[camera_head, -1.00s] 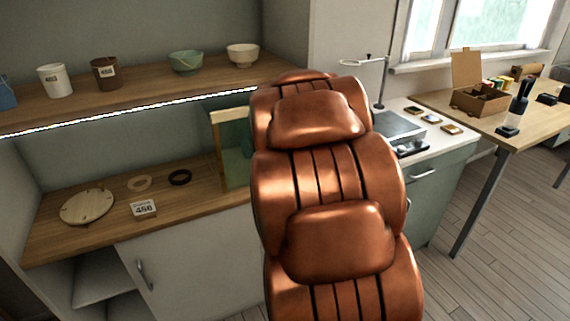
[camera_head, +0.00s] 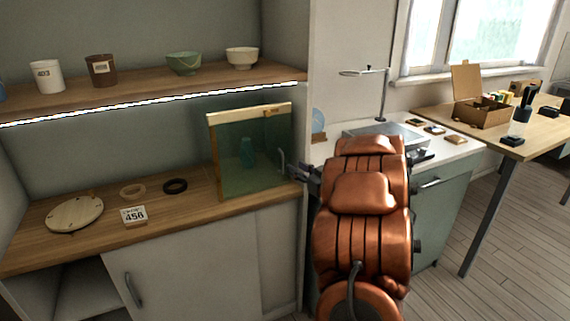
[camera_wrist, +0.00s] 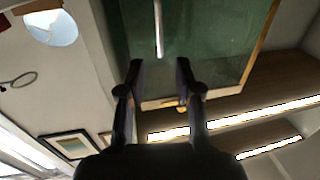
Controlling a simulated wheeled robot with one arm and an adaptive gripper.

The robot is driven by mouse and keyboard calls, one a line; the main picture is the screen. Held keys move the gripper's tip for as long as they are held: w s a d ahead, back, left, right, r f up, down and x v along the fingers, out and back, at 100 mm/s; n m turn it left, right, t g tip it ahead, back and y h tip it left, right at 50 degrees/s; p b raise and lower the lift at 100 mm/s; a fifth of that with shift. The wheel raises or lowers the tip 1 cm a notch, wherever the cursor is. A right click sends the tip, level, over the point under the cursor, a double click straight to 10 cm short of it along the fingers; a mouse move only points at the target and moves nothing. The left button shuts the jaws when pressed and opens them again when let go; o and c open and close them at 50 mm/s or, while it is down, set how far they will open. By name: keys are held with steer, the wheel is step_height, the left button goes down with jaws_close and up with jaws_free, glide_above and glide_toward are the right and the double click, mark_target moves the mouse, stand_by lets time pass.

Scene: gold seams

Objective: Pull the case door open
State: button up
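The glass case (camera_head: 212,155) with a pale wooden frame stands on the lower shelf, a teal vase (camera_head: 247,152) inside. Its greenish glass door (camera_head: 262,172) looks shut. A slim metal handle (camera_head: 282,162) stands upright near the door's right edge. My gripper (camera_head: 303,173) is just right of the handle, partly hidden by my copper arm. In the wrist view my gripper (camera_wrist: 159,68) is open and empty, its two dark fingers apart. The handle (camera_wrist: 158,28) lies ahead of the fingertips, lined up with the gap; contact is not visible.
A wooden disc (camera_head: 75,213), two rings and a "456" tag (camera_head: 134,215) lie left of the case. The upper shelf (camera_head: 150,98) with cups and bowls runs above. A wall edge (camera_head: 301,240) and a white-topped cabinet (camera_head: 450,150) are at the right.

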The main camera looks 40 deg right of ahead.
steer(key=w+d, duration=0.1)
steer(key=w, duration=0.6)
steer(key=shift+c, duration=0.2)
jaws_close()
stand_by(0.5)
